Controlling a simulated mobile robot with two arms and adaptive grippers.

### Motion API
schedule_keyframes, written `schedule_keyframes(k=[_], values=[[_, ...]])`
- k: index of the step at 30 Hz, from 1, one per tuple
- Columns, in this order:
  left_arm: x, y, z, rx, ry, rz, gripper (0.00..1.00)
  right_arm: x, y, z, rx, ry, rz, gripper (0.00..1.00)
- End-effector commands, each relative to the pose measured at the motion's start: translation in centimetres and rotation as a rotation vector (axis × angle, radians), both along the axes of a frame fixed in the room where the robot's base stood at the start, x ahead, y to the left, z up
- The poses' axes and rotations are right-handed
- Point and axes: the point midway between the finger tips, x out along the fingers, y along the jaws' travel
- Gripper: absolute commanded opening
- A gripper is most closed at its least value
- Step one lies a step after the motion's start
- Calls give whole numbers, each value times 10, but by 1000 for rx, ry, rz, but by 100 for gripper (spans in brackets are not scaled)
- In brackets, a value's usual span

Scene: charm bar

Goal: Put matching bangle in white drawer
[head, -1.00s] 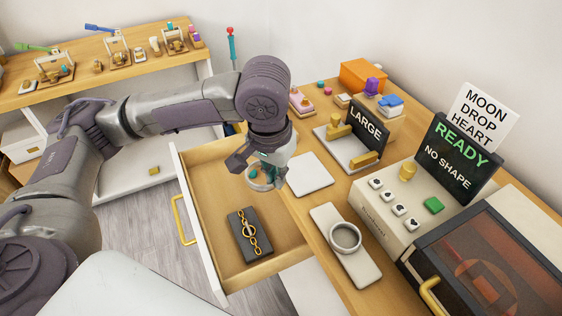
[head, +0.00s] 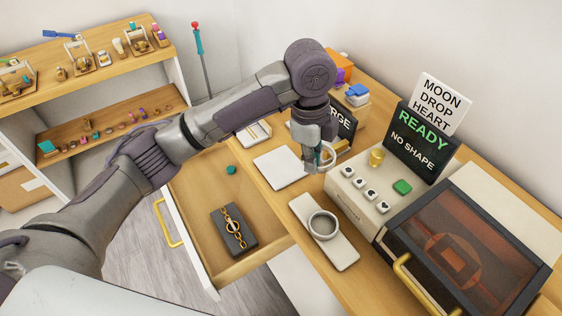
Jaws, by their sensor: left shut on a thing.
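The white-fronted drawer (head: 188,232) is pulled open, with a gold handle on its front. A dark card with a gold chain (head: 233,228) and a small teal piece (head: 231,169) lie inside. My left gripper (head: 318,160) is shut on a pale ring-shaped bangle (head: 328,158), held above the counter beside the white pad, right of the drawer. The gripper partly hides the bangle, and any charm on it is too small to tell. My right gripper is out of view.
A white pad (head: 290,168) and a white tray (head: 343,253) with a grey round cup (head: 323,226) lie on the counter. A button panel (head: 357,207), a READY / NO SHAPE screen (head: 420,143) and a glass-lidded machine (head: 468,255) stand at right. Shelves (head: 110,83) stand at left.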

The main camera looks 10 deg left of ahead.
Motion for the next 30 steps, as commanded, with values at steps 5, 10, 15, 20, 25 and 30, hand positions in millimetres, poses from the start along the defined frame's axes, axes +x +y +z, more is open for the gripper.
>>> schedule_keyframes(k=[5, 10, 15, 20, 25, 30], values=[[9, 12, -9, 3, 2, -34, 0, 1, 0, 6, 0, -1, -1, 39], [28, 46, -31, 4, 2, -30, 0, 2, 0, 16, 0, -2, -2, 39], [46, 77, -53, 3, 3, -33, 0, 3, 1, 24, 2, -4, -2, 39], [57, 94, -66, 1, 1, -34, 0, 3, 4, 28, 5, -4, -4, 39], [59, 98, -78, 2, 2, -36, 0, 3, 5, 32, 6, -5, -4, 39], [59, 98, -102, 1, 1, -36, 0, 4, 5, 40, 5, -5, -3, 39]])
